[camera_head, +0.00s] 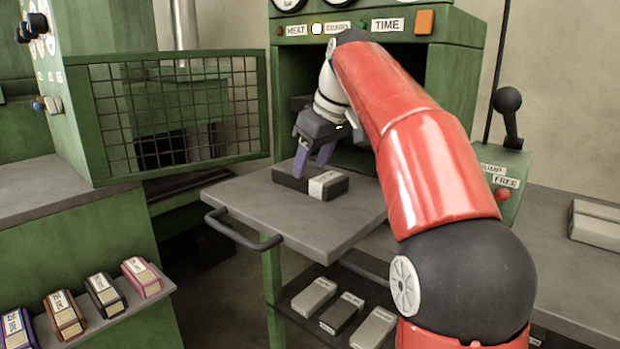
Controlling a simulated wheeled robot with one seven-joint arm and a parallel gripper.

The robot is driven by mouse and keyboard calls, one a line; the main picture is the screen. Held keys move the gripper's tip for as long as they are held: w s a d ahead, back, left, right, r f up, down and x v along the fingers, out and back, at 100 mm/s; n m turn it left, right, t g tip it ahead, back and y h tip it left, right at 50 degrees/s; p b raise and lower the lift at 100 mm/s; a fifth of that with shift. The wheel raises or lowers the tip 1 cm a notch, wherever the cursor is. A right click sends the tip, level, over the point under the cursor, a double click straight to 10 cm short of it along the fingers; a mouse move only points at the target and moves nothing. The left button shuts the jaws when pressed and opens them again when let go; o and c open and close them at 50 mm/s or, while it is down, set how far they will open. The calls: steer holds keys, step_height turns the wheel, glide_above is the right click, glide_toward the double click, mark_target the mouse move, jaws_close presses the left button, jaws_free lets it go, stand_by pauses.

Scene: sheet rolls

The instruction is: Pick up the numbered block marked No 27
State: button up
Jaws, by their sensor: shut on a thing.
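A dark grey block (290,182) with a white label lies on the grey cart top in front of the green press. The label's number is too small to read. My gripper (311,172) points down at the block from behind, its purple fingers reaching to its top. It is shut on this dark block, which appears to rest on the cart top. Several numbered blocks stand on a ledge at the lower left: a purple one (19,328), an orange one (65,314), a black one (106,294) and a pink one (142,277). I cannot make out a No 27.
The grey cart top (300,228) has a dark handle (240,236) at its left. A mesh guard (178,110) stands open at the left. A lever (508,115) stands at the right.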

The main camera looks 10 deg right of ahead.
mark_target(309, 171)
steer(key=shift+w+a+f+g, duration=0.1)
steer(key=shift+w+f+g, duration=0.1)
steer(key=shift+f, duration=0.5)
steer(key=shift+w+a+f+g, duration=0.1)
steer(key=shift+f+g, duration=0.1)
steer(key=shift+f, duration=0.45)
steer(key=c, duration=0.4)
steer(key=shift+a+r+p, duration=0.15)
steer(key=shift+r+p, duration=0.15)
steer(key=shift+r, duration=0.3)
steer(key=r, duration=0.2)
steer(key=r+p, duration=0.1)
steer(key=r, duration=0.2)
steer(key=w+r, duration=0.1)
steer(key=r, duration=0.1)
steer(key=shift+r+p, duration=0.15)
steer(key=shift+p, duration=0.15)
jaws_close()
steer(key=shift+v, duration=0.85)
steer(key=shift+r, duration=0.1)
steer(key=shift+c, duration=1.1)
jaws_free()
steer(key=o, duration=1.7)
